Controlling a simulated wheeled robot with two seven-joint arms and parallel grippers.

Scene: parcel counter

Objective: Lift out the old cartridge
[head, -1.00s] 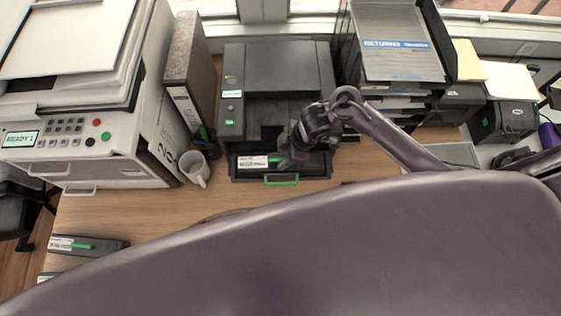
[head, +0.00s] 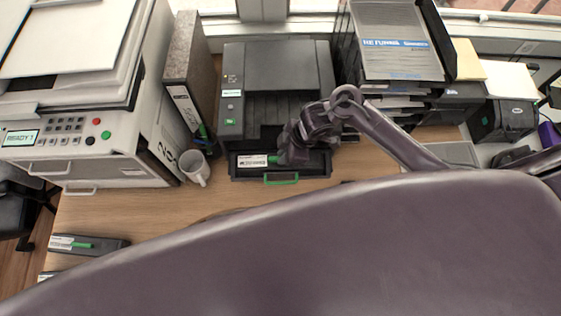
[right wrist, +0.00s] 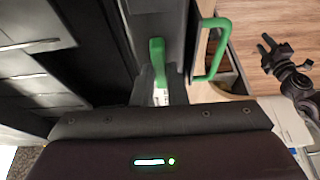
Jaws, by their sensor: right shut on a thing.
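The old cartridge (head: 252,160) is a long dark block with a white label and a green tab. It sits at the open front tray of the black printer (head: 283,65), and the tray has a green handle (head: 281,178). My right gripper (head: 291,157) is shut on the cartridge's green tab (right wrist: 157,58), covering part of it. The right end of the cartridge is hard to make out behind the gripper. The tray's green handle also shows in the right wrist view (right wrist: 212,50). My left gripper (right wrist: 269,46) appears there at the right, empty, with its fingers apart.
A white mug (head: 195,168) and a binder (head: 190,80) stand left of the printer, beside a larger grey machine (head: 90,150). Another cartridge (head: 88,245) with a green tab lies at the front left. Paper trays (head: 395,45) stand right. The wooden counter (head: 150,215) is clear between.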

